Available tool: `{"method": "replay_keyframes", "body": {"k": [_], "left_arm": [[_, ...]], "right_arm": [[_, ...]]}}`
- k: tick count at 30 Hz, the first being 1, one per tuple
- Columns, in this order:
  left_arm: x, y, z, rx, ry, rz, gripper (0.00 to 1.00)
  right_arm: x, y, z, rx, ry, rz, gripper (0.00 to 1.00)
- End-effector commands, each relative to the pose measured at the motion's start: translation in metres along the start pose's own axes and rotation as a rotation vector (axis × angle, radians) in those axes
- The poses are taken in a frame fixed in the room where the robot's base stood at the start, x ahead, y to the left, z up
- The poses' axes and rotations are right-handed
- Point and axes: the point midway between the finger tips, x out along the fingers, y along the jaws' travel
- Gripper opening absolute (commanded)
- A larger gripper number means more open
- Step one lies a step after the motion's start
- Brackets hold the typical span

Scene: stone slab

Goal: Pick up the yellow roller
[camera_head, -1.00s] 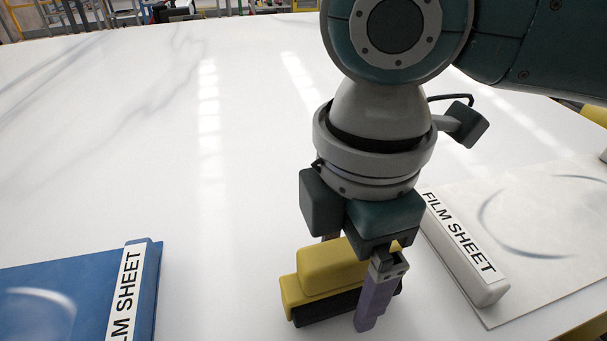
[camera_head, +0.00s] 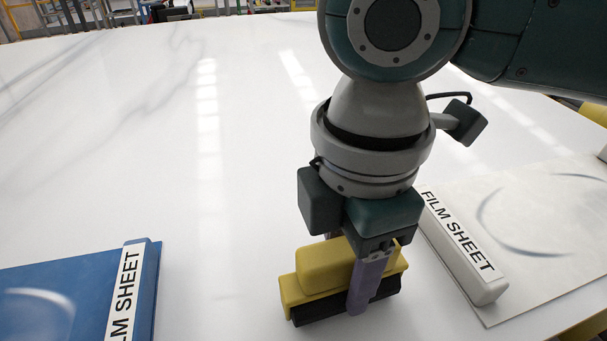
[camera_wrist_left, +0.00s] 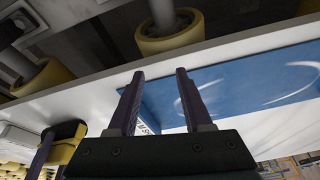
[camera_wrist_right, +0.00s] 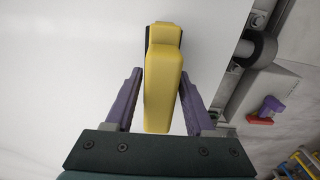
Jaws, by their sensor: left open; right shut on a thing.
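The yellow roller (camera_head: 325,270), a yellow block body with a black underside, rests on the white slab (camera_head: 230,180). My right gripper (camera_head: 362,290) points down over it and is shut on its yellow upper part, one purple finger showing on the near side. In the right wrist view the roller (camera_wrist_right: 163,85) lies between the two purple fingers (camera_wrist_right: 158,95). My left gripper is out of the head view. In the left wrist view it is open and empty (camera_wrist_left: 158,85), near the slab's edge, with the roller (camera_wrist_left: 65,135) off to the left.
A blue film sheet (camera_head: 50,300) lies at the left, with a labelled bar along its edge. A white film sheet (camera_head: 545,235) with a similar labelled bar (camera_head: 465,250) lies just right of the roller. The slab behind the roller is clear.

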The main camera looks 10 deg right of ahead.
Motion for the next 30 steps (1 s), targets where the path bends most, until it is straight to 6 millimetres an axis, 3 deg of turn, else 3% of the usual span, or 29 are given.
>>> {"method": "replay_keyframes", "body": {"k": [10, 15, 20, 30], "left_arm": [[-0.001, 0.002, -0.001, -0.007, 0.002, 0.006, 0.50], [-0.006, 0.002, -0.003, -0.007, 0.002, 0.005, 0.50], [-0.016, 0.001, -0.006, -0.007, 0.002, 0.005, 0.50], [-0.038, -0.002, -0.012, 0.001, 0.001, -0.001, 0.50]], "right_arm": [[-0.003, 0.000, 0.000, 0.000, 0.001, 0.001, 0.00], [-0.018, 0.001, -0.001, -0.001, 0.002, 0.003, 0.00], [-0.052, 0.002, 0.000, -0.001, 0.002, 0.006, 0.00], [-0.154, 0.001, -0.001, -0.002, 0.002, 0.006, 0.00]]}}
